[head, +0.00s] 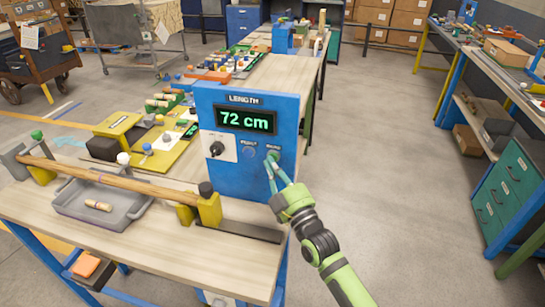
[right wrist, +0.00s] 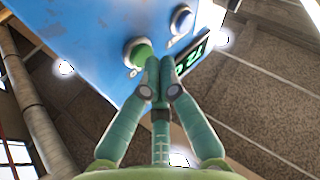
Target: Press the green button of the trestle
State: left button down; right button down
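The trestle's control panel is a blue box (head: 222,178) with a display reading 72 cm and a black knob. The green button (head: 274,154) is at the right of its front face, beside a blue button (head: 249,152). My right gripper (head: 272,168) is at the green button with its fingers pointing at the panel. In the right wrist view the fingertips (right wrist: 159,70) are together with nothing between them, and they partly overlap the edge of the green button (right wrist: 138,54). I cannot tell whether they touch it. My left gripper is not in view.
A long turned wood piece (head: 110,181) lies across yellow supports on the trestle, above a grey tray (head: 72,206). The bench behind carries several small parts. The floor (head: 385,150) to the right is clear up to a workbench with green drawers (head: 507,185).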

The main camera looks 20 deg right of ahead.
jog(key=shift+s+a, duration=0.3)
jog(key=shift+s, duration=0.15)
jog(key=s+a+p, duration=0.1)
jog(key=s+p, duration=0.1)
jog(key=s+a, duration=0.1)
jog(key=s, duration=0.1)
jog(key=shift+a+p, duration=0.35)
jog(key=shift+p, duration=0.05)
dwell(0.6)
